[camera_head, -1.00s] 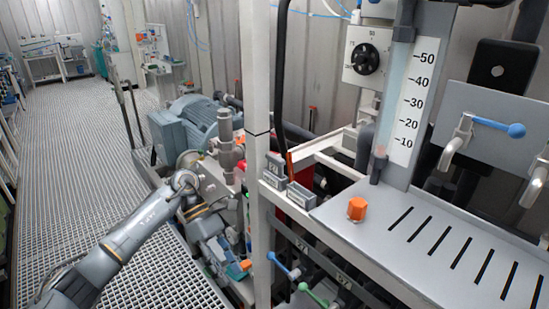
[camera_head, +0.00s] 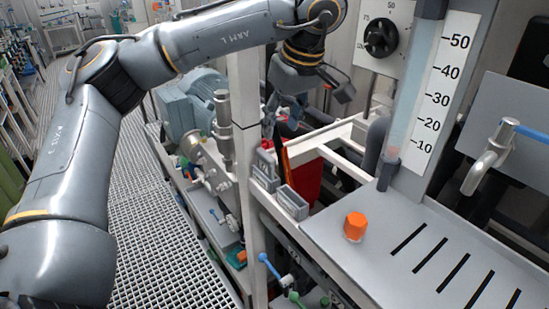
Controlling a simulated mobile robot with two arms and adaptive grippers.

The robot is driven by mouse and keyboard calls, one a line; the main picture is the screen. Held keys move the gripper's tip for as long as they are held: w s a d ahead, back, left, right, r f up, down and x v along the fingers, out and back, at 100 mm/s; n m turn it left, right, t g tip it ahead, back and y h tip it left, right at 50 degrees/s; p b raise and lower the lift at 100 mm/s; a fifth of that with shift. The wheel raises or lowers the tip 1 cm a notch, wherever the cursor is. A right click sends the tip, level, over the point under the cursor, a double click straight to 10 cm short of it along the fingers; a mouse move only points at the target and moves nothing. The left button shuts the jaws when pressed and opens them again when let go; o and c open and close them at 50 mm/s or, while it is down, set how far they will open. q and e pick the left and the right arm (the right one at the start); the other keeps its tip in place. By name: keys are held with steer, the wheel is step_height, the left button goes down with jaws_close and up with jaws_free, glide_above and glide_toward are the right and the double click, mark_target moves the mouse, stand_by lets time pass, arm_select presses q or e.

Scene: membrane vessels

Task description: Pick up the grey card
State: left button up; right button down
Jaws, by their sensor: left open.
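Two small grey upright pieces sit at the near left corner of the white frame. The rear one (camera_head: 265,168) is beside the post, and the front one (camera_head: 292,203) stands by the grey panel. Either may be the grey card; I cannot tell which. My left gripper (camera_head: 292,108) is open and empty, pointing down above and slightly behind them, apart from both. Its fingers are small and partly merge with the dark background. My right gripper is not in view.
A white post (camera_head: 248,190) stands just left of the grey pieces. A red panel (camera_head: 306,180) is behind them. The grey slotted panel (camera_head: 375,235) with an orange knob (camera_head: 355,226) lies to the right. A scaled tube (camera_head: 405,110) rises behind it.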

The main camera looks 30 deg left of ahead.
mark_target(265, 154)
arm_select(q)
steer(key=a+f, duration=0.1)
steer(key=f, duration=0.1)
steer(key=w+a+f, duration=0.1)
steer(key=f, duration=0.1)
steer(key=a+f, duration=0.2)
steer(key=shift+w, duration=0.2)
steer(key=shift+f, duration=0.35)
steer(key=p+x, duration=0.1)
steer(key=x, duration=0.3)
steer(key=shift+w+a+p, duration=0.1)
steer(key=shift+a+p, duration=0.05)
steer(key=shift+p, duration=0.15)
steer(key=shift+f, duration=0.25)
steer(key=shift+y, duration=0.3)
steer(key=shift+c, duration=0.9)
jaws_close()
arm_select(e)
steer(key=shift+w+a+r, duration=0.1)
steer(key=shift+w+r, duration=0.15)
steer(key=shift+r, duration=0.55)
